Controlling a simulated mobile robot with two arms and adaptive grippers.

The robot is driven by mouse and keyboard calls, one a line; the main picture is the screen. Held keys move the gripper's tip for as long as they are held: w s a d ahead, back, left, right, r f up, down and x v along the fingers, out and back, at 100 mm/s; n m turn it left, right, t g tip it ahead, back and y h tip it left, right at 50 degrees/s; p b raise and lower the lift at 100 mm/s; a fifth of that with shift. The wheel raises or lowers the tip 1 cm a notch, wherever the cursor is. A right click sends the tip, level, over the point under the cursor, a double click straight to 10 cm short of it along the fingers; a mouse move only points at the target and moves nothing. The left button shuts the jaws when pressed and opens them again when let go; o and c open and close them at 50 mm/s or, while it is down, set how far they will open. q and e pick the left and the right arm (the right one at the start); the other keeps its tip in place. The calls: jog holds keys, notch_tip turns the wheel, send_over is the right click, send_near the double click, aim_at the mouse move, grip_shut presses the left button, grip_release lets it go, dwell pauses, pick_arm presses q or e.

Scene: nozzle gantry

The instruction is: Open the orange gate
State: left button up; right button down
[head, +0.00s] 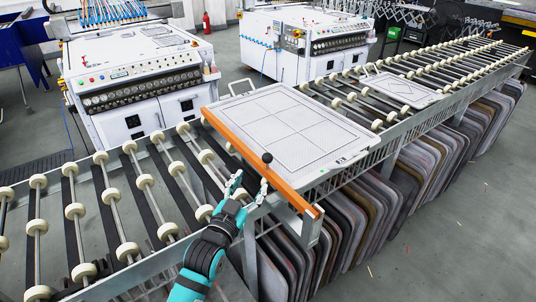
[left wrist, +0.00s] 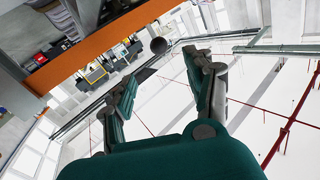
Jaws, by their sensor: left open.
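The orange gate (head: 232,141) is a long orange bar lying across the roller conveyor, along the left edge of a framed screen. A black ball knob (head: 267,157) stands on it. In the left wrist view the orange gate (left wrist: 100,42) crosses the upper left, and the dark knob (left wrist: 158,45) shows just beyond the fingertips. My left gripper (head: 250,184) is open and empty on the near-left side of the bar, its fingers pointing toward the knob. It also shows in the left wrist view (left wrist: 160,68). I see no clear contact with the knob. My right gripper is not in view.
The framed screen (head: 290,128) rests on the rollers right of the gate. Empty rollers (head: 125,205) extend left. A smaller screen (head: 400,88) lies farther along the conveyor. Several boards (head: 340,235) stand racked below. White machines (head: 135,85) stand behind. Floor at the right is clear.

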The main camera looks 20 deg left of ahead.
aim_at(265, 161)
pick_arm(q)
jog(key=w, duration=0.4)
jog(key=w+p, duration=0.1)
jog(key=w, duration=0.7)
jog(key=shift+d+f, duration=0.1)
jog(key=shift+d, duration=0.3)
jog(key=shift+w, duration=0.5)
jog(key=c, duration=1.1)
jog(key=shift+f, duration=0.1)
grip_shut()
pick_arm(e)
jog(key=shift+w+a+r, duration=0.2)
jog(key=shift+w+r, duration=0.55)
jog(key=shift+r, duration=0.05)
pick_arm(q)
jog(key=shift+w+d, duration=0.1)
